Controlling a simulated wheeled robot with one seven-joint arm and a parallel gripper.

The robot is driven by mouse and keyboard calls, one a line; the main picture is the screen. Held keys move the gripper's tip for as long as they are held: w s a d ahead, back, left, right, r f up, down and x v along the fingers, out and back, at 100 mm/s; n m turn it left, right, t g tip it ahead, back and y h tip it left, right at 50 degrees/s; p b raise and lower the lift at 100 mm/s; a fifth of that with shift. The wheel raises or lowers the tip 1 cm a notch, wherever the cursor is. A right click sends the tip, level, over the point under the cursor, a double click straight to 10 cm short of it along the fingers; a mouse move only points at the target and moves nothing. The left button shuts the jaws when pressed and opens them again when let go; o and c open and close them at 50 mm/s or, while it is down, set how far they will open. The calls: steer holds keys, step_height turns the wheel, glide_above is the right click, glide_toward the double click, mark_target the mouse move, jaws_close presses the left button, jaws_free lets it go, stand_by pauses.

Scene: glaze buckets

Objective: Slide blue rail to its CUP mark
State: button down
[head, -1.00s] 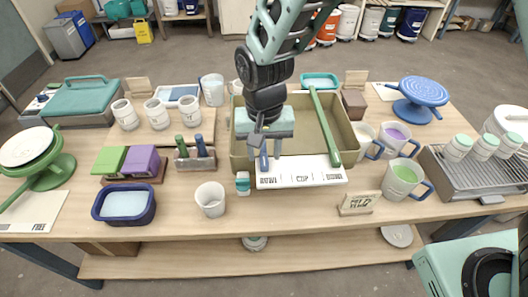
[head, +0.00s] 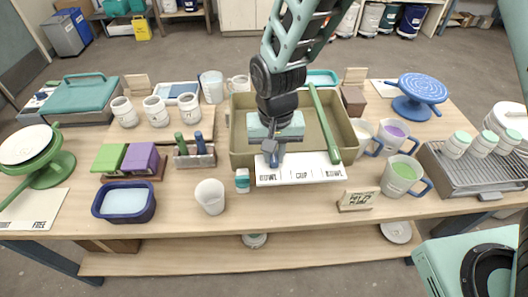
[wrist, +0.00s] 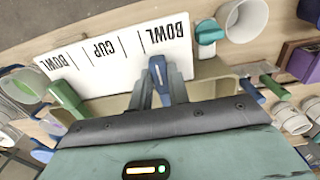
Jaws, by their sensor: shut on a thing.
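The blue rail (head: 273,160) lies at the left part of the olive basin (head: 240,160), most of it hidden beneath my gripper. My gripper (head: 272,154) is shut on its near end. In the wrist view the rail end (wrist: 158,73) shows between the two fingers. The white label strip (head: 300,170) along the basin's near edge reads BOWL, CUP, BOWL. The blue end is by the left BOWL mark, on its side toward the CUP mark (head: 302,174), and short of CUP. A green rail (head: 325,125) crosses the basin by the right BOWL mark.
A holder (head: 195,155) with green and blue handles is left of the basin. Mugs (head: 399,177) stand at its right. The span between the two rails looks clear.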

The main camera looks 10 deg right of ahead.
mark_target(289, 162)
steer(key=d, duration=0.3)
steer(key=shift+d, duration=0.4)
steer(key=c, duration=1.3)
jaws_free()
step_height(289, 162, up, 18)
steer(key=shift+f+b, duration=0.25)
steer(key=shift+b, duration=0.85)
